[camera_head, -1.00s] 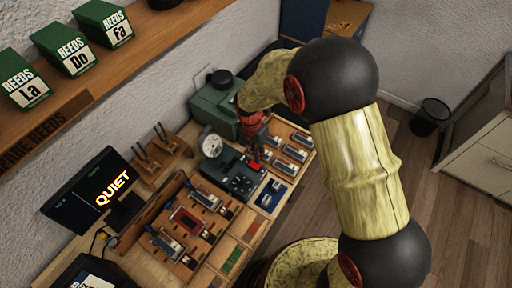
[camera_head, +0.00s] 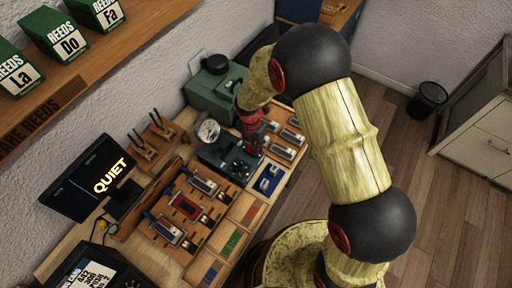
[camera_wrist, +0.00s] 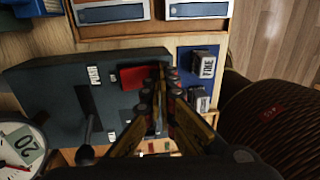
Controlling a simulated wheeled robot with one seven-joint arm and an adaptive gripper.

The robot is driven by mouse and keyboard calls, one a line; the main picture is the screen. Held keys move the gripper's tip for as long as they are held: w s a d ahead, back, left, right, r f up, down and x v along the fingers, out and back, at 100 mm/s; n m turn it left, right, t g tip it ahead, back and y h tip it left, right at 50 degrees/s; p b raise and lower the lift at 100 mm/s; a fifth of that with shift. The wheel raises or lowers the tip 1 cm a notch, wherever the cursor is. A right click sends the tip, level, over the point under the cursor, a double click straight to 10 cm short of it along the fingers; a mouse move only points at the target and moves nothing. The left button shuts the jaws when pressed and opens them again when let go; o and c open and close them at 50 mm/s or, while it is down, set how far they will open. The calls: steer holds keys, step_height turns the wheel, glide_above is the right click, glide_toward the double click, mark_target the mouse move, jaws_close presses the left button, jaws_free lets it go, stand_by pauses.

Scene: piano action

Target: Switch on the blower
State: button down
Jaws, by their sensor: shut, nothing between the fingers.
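A dark grey control box (camera_head: 216,154) stands on the bench, next to a round white gauge (camera_head: 208,131) and a green machine (camera_head: 213,97). In the wrist view the box (camera_wrist: 45,88) carries a red button (camera_wrist: 132,77), a small lever (camera_wrist: 88,128) and small white labels, one reading PUSH. My gripper (camera_wrist: 162,70) is shut and empty, its tips over the button's right edge; contact cannot be told. In the head view my gripper (camera_head: 252,148) points down over the box's right part and hides the button. Which unit is the blower is not labelled.
A blue tray (camera_head: 269,182) with small blocks lies right of the box. Wooden trays with reed parts (camera_head: 186,208) fill the bench in front. A screen reading QUIET (camera_head: 88,187) stands at left. Open floor lies to the right.

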steer(key=shift+a+r, duration=0.1)
steer(key=shift+w+a+r, duration=0.25)
steer(key=shift+w+a, duration=0.15)
steer(key=shift+a, duration=0.05)
stand_by(0.4)
